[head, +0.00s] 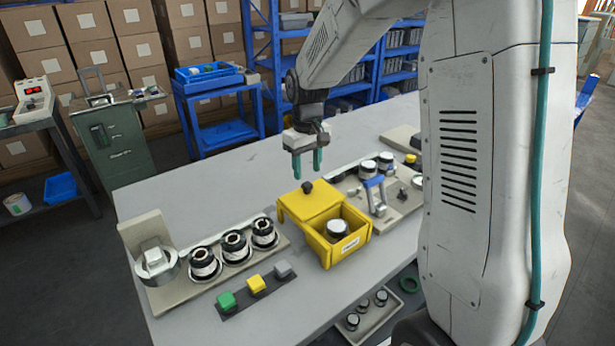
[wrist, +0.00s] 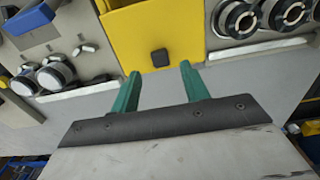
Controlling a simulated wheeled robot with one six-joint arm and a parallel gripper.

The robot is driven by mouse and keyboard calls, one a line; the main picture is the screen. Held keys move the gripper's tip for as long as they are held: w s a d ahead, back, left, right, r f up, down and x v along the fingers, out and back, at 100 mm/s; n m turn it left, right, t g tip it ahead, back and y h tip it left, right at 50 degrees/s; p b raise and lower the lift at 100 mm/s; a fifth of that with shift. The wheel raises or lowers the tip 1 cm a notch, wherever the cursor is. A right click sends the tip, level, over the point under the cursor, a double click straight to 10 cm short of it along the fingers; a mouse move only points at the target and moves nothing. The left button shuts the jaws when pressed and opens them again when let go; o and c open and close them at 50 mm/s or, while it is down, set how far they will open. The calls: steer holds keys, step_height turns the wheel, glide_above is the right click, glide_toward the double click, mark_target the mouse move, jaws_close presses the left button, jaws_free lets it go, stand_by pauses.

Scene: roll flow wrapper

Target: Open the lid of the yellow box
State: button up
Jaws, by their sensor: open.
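The yellow box (head: 351,247) stands on the grey table, with a dark and white roll visible inside its front part. Its yellow lid (head: 309,204) sits over the back left part, leaving the front part uncovered. A black knob (head: 307,187) stands on the lid's back edge. My gripper (head: 307,177) is open and empty, its green fingers pointing down above and behind the knob. In the wrist view, the lid (wrist: 150,28) is ahead, and the knob (wrist: 160,57) lies just beyond and between the fingertips (wrist: 160,70), apart from both.
A beige tray with several rolls (head: 233,243) lies left of the box. A strip with green, yellow and grey buttons (head: 255,284) is in front. A fixture with a blue handle (head: 374,183) stands close right of the box. The table behind the lid is clear.

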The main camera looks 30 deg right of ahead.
mark_target(307, 184)
steer(key=shift+r, duration=1.8)
steer(key=s+a+r, duration=0.2)
steer(key=s, duration=0.8)
steer(key=s+a+r+m+t, duration=0.1)
steer(key=s+a+r, duration=0.1)
steer(key=s, duration=0.9)
steer(key=s+a+r, duration=0.1)
steer(key=s+r, duration=0.3)
steer(key=s, duration=0.6)
steer(key=shift+s+a+r+m, duration=0.15)
steer(key=shift+a+m, duration=0.25)
